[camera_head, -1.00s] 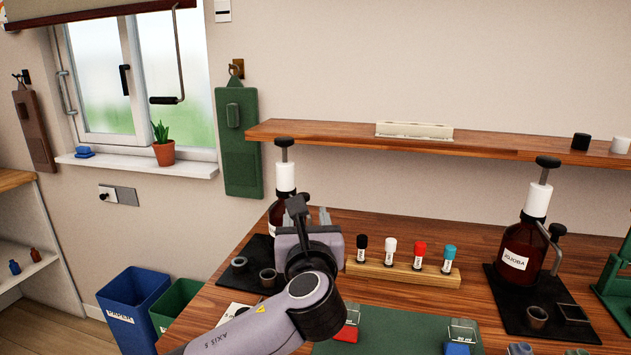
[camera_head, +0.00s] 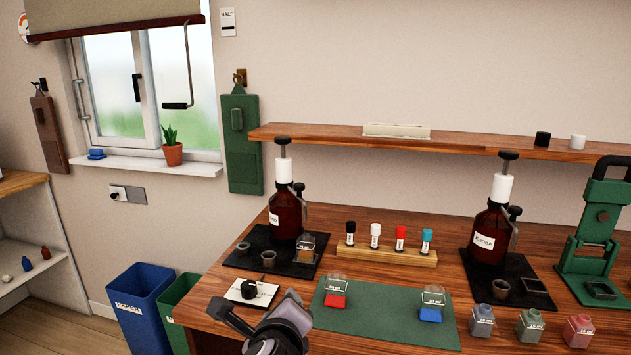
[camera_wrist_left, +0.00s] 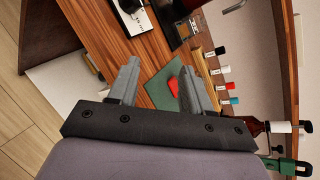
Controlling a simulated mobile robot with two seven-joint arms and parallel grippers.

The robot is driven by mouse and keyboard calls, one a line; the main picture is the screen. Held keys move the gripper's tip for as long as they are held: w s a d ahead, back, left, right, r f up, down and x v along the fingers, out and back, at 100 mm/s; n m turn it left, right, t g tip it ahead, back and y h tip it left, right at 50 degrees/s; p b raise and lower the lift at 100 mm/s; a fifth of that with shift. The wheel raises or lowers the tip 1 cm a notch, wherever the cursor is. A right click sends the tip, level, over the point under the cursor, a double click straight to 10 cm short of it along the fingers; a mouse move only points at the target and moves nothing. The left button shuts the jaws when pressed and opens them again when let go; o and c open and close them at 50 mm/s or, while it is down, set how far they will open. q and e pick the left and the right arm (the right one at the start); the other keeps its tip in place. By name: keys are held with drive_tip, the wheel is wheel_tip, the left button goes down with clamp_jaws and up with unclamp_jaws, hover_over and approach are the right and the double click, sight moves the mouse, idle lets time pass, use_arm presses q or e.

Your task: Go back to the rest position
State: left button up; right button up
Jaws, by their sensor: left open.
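My left gripper (camera_wrist_left: 158,88) is open and empty in the wrist view, its two grey fingers apart above the bench edge. In the head view only part of my left arm (camera_head: 275,325) shows, low at the bench's front edge. The left pump bottle (camera_head: 287,212) stands on a black mat with a small glass bottle (camera_head: 306,246) beside it. The green mat (camera_head: 380,312) holds one bottle with a red base (camera_head: 335,298) and one with a blue base (camera_head: 431,308). My right gripper is not in view.
A wooden rack (camera_head: 387,252) holds several capped droppers. The jojoba pump bottle (camera_head: 491,235) stands to the right, near a green press (camera_head: 595,225). Several small coloured bottles (camera_head: 530,325) stand at the front right. A black knob (camera_head: 248,288) sits on a white plate. Blue and green bins (camera_head: 145,305) stand left of the bench.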

use_arm(q)
drive_tip(key=s+a+f+n+g+h, duration=0.1)
drive_tip(key=s+a+f+n+g, duration=0.2)
drive_tip(key=s+a+f+n, duration=0.35)
drive_tip(key=s+a+f+n+g, duration=0.3)
drive_tip(key=s+f+n, duration=0.5)
drive_tip(key=s, duration=0.1)
drive_tip(key=s+a+f+n+g, duration=0.1)
drive_tip(key=s+a+n+g, duration=0.1)
drive_tip(key=s+a+n, duration=0.45)
drive_tip(key=s+a+f+n+g, duration=0.2)
drive_tip(key=s+n, duration=0.1)
drive_tip(key=s, duration=0.7)
drive_tip(key=w+d+f+t+h, duration=0.2)
drive_tip(key=w+d+f+t, duration=0.1)
drive_tip(key=w+f+t, duration=0.4)
wheel_tip(320, 180, down, 2)
drive_tip(key=shift+w+d+f, duration=0.1)
drive_tip(key=shift+w+d, duration=0.05)
drive_tip(key=shift+d, duration=0.05)
